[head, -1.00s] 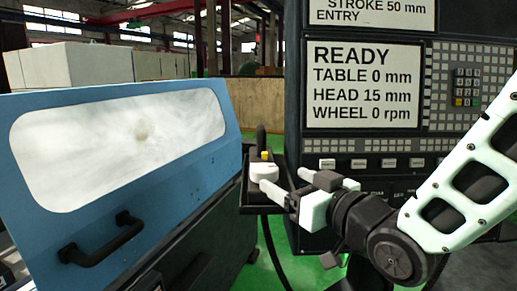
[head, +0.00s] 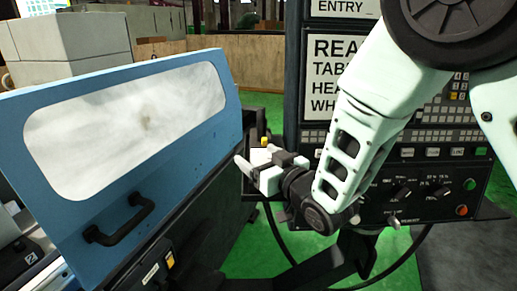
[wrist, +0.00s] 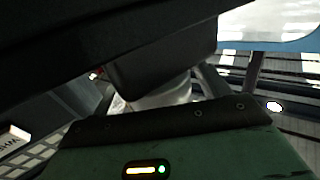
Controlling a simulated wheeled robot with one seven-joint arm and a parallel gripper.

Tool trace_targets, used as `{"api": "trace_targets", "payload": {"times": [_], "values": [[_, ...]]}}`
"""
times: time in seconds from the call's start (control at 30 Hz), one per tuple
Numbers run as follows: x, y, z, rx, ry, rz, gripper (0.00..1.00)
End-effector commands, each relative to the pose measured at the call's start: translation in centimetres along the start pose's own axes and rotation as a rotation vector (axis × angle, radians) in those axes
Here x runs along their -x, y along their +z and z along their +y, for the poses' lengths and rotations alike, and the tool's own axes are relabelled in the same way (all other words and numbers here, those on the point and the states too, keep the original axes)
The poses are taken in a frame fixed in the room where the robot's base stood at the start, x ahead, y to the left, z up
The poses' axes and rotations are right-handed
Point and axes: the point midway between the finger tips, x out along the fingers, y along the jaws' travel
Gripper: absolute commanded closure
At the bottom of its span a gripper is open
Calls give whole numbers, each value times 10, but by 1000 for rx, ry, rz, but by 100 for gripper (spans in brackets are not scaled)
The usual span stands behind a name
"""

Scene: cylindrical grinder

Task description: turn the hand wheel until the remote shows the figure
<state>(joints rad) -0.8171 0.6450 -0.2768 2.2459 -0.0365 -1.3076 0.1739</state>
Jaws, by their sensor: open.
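My gripper (head: 250,163) is open, at the small shelf on the left side of the control cabinet. The remote (head: 264,142) shows there only as a small yellow part beside the fingers. A pale round piece, probably the hand wheel (head: 260,153), is just behind the fingers and mostly covered by them. I cannot tell whether the fingers touch it. In the wrist view a whitish cylinder (wrist: 160,95) shows below a dark block.
The blue machine cover (head: 215,110) with its clouded window and black handle (head: 120,222) stands close at the left. The control cabinet's button panel (head: 430,190) is behind my arm at the right. Open green floor (head: 300,255) lies below, crossed by a black cable.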

Motion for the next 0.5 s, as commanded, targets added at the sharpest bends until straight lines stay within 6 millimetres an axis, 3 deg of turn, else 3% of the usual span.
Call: {"api": "trace_targets", "payload": {"times": [0.37, 0.5], "values": [[-7, 0, 0, 0, 0, 0, 25], [-7, 0, 0, 0, 0, 0, 58]]}}
